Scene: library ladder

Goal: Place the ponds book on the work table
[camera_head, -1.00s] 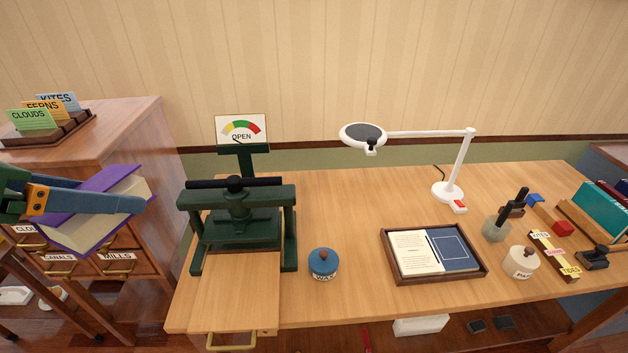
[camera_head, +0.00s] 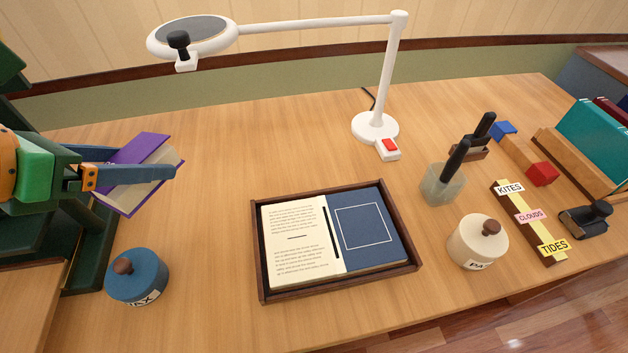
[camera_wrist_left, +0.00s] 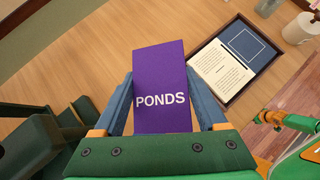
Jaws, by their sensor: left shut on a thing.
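The ponds book (camera_head: 146,170) is purple with pale pages, and its PONDS lettering shows in the left wrist view (camera_wrist_left: 160,80). My left gripper (camera_head: 165,165) is shut on the book, with one blue finger on each side of it. The book is held tilted over the left part of the work table (camera_head: 230,150), apart from the tray. I cannot tell its exact height above the table. My right gripper is not in the head view; a green and orange arm part shows at the right of the left wrist view.
A wooden tray (camera_head: 264,278) with an open booklet lies mid-table. A blue WAX jar (camera_head: 138,277) stands below the book, and the dark green press (camera_head: 95,235) is at left. A white lamp (camera_head: 375,126) stands behind. Bare tabletop lies between book and lamp.

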